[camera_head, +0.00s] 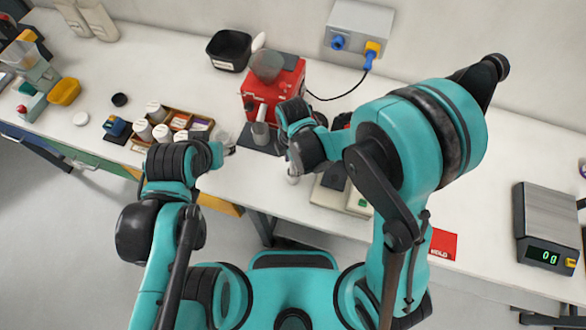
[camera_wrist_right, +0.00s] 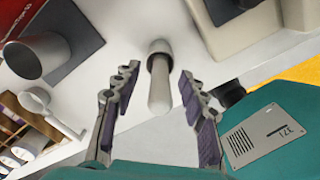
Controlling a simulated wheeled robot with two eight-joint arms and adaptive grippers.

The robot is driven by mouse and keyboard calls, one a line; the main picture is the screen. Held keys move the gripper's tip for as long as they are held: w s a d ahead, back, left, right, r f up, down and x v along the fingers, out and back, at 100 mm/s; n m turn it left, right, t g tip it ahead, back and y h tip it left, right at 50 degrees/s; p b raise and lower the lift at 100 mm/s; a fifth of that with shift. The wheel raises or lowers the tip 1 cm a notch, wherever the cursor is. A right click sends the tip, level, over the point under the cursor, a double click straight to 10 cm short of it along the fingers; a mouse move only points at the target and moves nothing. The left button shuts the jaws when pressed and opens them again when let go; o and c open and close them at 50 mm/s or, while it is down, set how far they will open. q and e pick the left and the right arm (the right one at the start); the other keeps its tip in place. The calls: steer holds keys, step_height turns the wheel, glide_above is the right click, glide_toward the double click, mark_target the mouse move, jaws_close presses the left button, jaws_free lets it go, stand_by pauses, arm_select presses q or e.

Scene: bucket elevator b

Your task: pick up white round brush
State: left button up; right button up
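In the head view a small white end of the brush (camera_head: 292,180) shows below my right gripper (camera_head: 291,168); the arm covers much of that area. My left gripper (camera_head: 229,150) is over the table's front edge, left of the brush; its fingers are too small to judge.
A red machine (camera_head: 273,92) with a grey cup (camera_head: 261,133) stands behind. A beige device (camera_wrist_right: 240,25) is close beside the brush. A wooden organizer (camera_head: 180,122) with white-lidded jars is at left. A scale (camera_head: 547,225) stands far right.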

jaws_close()
steer(key=shift+r, duration=0.1)
